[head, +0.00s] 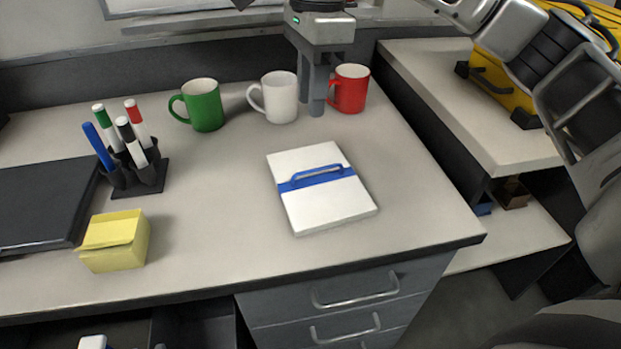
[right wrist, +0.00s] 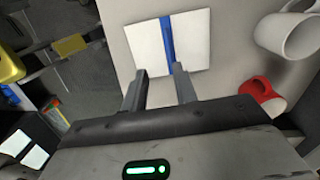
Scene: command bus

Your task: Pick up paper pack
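The paper pack (head: 322,209) is a white block with a blue band and a blue handle loop on top. It lies flat on the desk right of centre, and it also shows in the right wrist view (right wrist: 146,50). My right gripper (head: 315,108) hangs pointing down behind the pack in the head view, by the white and red mugs. Its two fingers (right wrist: 158,88) are apart with nothing between them, and the pack lies beyond their tips in the wrist view. My left gripper is not in view.
A green mug (head: 203,106), a white mug (head: 281,99) and a red mug (head: 351,90) stand along the back. A pen holder (head: 136,176), yellow note block (head: 115,241) and dark laptop-like slab (head: 40,205) are at left. The desk around the pack is clear.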

